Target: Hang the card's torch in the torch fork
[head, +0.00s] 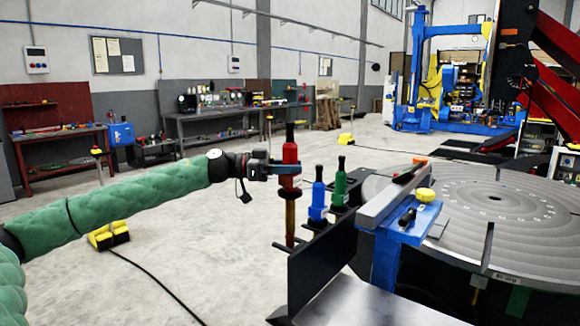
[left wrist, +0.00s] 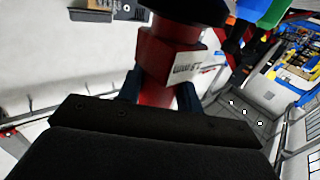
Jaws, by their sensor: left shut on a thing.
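My left gripper (head: 285,168) is shut on a red torch (head: 290,154), which hangs upright with a black top and a brownish lower tube. In the left wrist view the red torch (left wrist: 165,75) sits between the fingers and bears a white label whose print I cannot read surely. A blue torch (head: 318,200) and a green torch (head: 340,188) stand just right of it, near the black panel. A small dark prong shows by the red torch's lower end; I cannot tell if it is the torch fork. I cannot make out the card. My right gripper is out of view.
A blue stand with a grey bar (head: 392,195) and a yellow knob (head: 425,195) is right of the torches. A large round grooved table (head: 480,240) lies beyond. A black panel (head: 325,258) rises in front. The floor left of the torches is mostly clear.

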